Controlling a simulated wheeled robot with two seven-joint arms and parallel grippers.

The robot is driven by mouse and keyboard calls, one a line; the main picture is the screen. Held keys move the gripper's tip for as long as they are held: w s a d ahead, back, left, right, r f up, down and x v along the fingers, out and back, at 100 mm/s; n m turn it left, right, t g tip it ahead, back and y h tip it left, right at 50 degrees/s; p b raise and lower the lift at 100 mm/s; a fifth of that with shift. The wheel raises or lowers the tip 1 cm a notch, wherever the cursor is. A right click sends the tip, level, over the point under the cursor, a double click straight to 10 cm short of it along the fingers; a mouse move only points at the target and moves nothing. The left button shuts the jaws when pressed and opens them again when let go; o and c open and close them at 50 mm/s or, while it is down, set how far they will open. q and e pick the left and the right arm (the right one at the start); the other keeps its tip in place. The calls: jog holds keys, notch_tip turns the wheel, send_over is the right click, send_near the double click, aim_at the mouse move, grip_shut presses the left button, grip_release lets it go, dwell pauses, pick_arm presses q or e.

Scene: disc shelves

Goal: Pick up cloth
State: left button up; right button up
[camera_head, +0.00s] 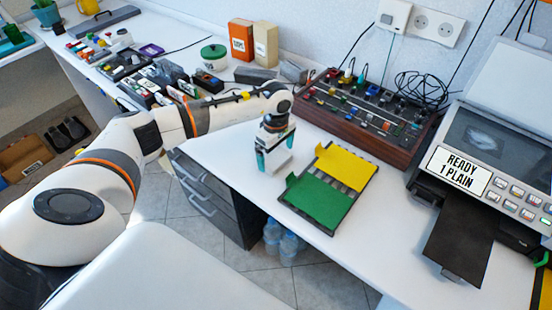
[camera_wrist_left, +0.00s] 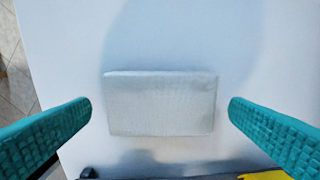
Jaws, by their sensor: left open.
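A pale grey-white cloth (camera_wrist_left: 160,103), a flat folded rectangle, lies on the white desk in the left wrist view. My left gripper (camera_wrist_left: 160,118) is open, with one teal finger on each side of the cloth and a clear gap on both sides. In the head view my left gripper (camera_head: 274,163) points down over the desk, left of a tray with green and yellow sheets. The gripper largely hides the cloth there, and I cannot tell its outline from the white around it. My right gripper is not in view.
The tray (camera_head: 300,210) with a green sheet (camera_head: 317,204) and a yellow sheet (camera_head: 346,166) is close by. A wood-sided control panel (camera_head: 367,119) stands behind it. A printer (camera_head: 490,150) is at right. Boxes (camera_head: 242,40) and small items crowd the back left. Desk edge is in front.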

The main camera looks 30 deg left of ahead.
aim_at(276, 159)
pick_arm(q)
jog(key=shift+f, duration=0.85)
jog(key=c, duration=0.9)
notch_tip(276, 159, up, 10)
jog(key=shift+b, duration=0.4)
